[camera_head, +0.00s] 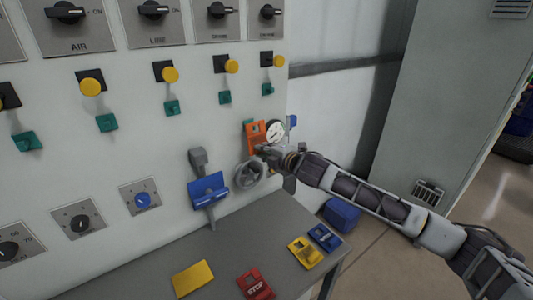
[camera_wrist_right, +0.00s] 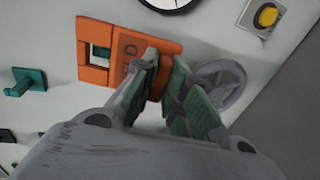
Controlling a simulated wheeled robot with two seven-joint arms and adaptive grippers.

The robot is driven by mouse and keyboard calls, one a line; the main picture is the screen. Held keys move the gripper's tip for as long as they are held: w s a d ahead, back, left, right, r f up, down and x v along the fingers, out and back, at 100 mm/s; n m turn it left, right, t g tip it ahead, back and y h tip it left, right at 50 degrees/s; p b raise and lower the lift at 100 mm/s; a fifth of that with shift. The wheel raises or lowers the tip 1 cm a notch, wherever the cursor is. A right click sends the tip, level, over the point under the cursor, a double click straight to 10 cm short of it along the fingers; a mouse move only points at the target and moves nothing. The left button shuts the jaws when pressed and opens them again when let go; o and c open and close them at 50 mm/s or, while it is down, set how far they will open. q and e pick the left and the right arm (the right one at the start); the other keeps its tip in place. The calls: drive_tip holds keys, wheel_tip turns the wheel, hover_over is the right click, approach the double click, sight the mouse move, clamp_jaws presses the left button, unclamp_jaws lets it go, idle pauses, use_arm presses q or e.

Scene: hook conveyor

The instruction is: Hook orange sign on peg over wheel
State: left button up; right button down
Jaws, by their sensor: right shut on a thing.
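The orange sign (camera_head: 256,136) is upright at the panel, above the grey handwheel (camera_head: 250,174) and left of the round gauge. My right gripper (camera_head: 265,152) is shut on its lower right part. In the right wrist view the fingers (camera_wrist_right: 165,62) overlap the lettered part of the orange sign (camera_wrist_right: 92,73), and the wheel (camera_wrist_right: 229,90) is behind them to the right. Green shows through the sign's square opening. In the head view, a green bit of peg (camera_head: 247,122) shows at the sign's upper left; the rest is hidden. I cannot tell whether the sign hangs on it.
Several green pegs and yellow buttons line the panel. On the grey table (camera_head: 216,250) lie a yellow plate (camera_head: 192,278), a red STOP sign (camera_head: 255,285), a yellow sign (camera_head: 305,252) and a blue sign (camera_head: 324,237).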

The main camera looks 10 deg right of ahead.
drive_tip(key=shift+w+a, duration=0.25)
drive_tip(key=shift+w, duration=0.3)
drive_tip(key=shift+w+a+f, duration=0.1)
drive_tip(key=shift+w, duration=0.2)
drive_tip(key=shift+w+a+f, duration=0.1)
drive_tip(key=shift+w, duration=0.1)
drive_tip(key=shift+w+f+p, duration=0.1)
drive_tip(key=shift+w+p, duration=0.05)
drive_tip(key=shift+p, duration=0.2)
drive_tip(key=shift+a+f, duration=0.1)
use_arm(q)
drive_tip(key=shift+s+d+r, duration=0.2)
drive_tip(key=shift+r, duration=0.2)
use_arm(e)
drive_tip(key=c, duration=1.4)
unclamp_jaws()
drive_tip(key=shift+c, duration=0.2)
drive_tip(key=shift+o, duration=0.4)
